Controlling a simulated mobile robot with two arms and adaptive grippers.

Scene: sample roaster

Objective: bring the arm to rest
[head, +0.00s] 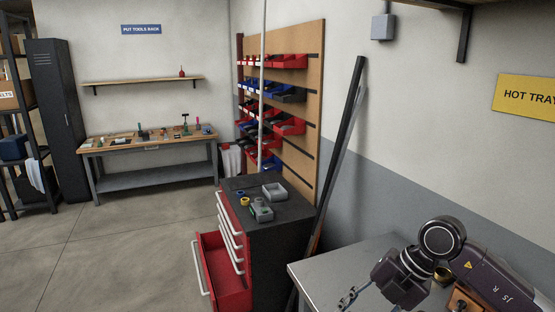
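My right arm (440,240) comes in from the lower right, bent over a grey metal table (325,276). My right gripper (352,297) shows only in part at the bottom edge. Its fingertips are cut off or too small to make out, so I cannot tell whether it is open or holds anything. My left arm and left gripper are not in view.
A red tool cabinet (225,270) with a lower drawer pulled out stands left of the table. Its dark top (285,212) holds small grey trays. A dark pole (340,150) leans on the wall. A workbench (150,148) stands far back. The floor at left is clear.

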